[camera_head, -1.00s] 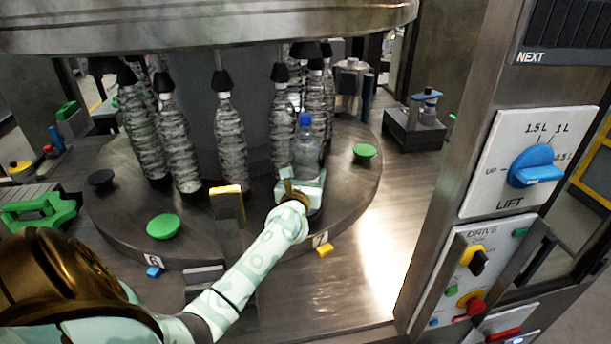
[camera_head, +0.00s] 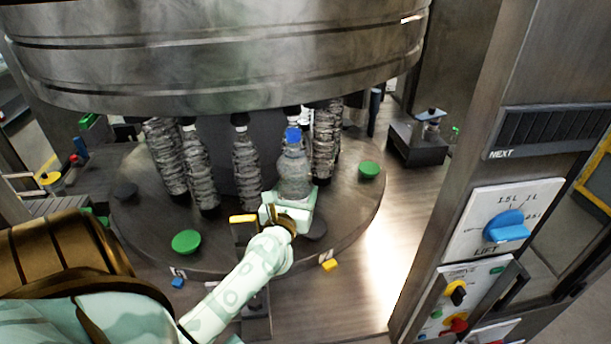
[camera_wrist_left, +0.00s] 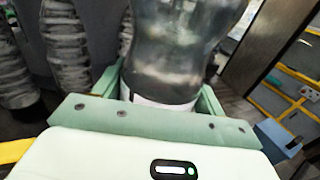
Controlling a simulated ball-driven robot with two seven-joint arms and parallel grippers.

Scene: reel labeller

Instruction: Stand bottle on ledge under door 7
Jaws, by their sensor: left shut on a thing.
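The clear bottle with a blue cap (camera_head: 294,172) is upright at the front of the round machine table (camera_head: 345,205). My left gripper (camera_head: 290,198) is shut on it low down, with pale green jaws on both sides. The left wrist view shows the bottle's lower body (camera_wrist_left: 180,45) between those jaws (camera_wrist_left: 160,95). The base is hidden, so I cannot tell whether it touches the table. A number plate (camera_head: 326,255), with a yellow tab (camera_head: 329,265), sits on the table edge right of my gripper. Its digit is blurred now. My right gripper is not in view.
Several ribbed bottles (camera_head: 200,170) hang or stand behind, under the large metal drum (camera_head: 220,65). A green button (camera_head: 369,169) is right of the bottle, another (camera_head: 186,242) left. A yellow-topped upright plate (camera_head: 243,219) stands close left. The control column (camera_head: 500,90) is at right.

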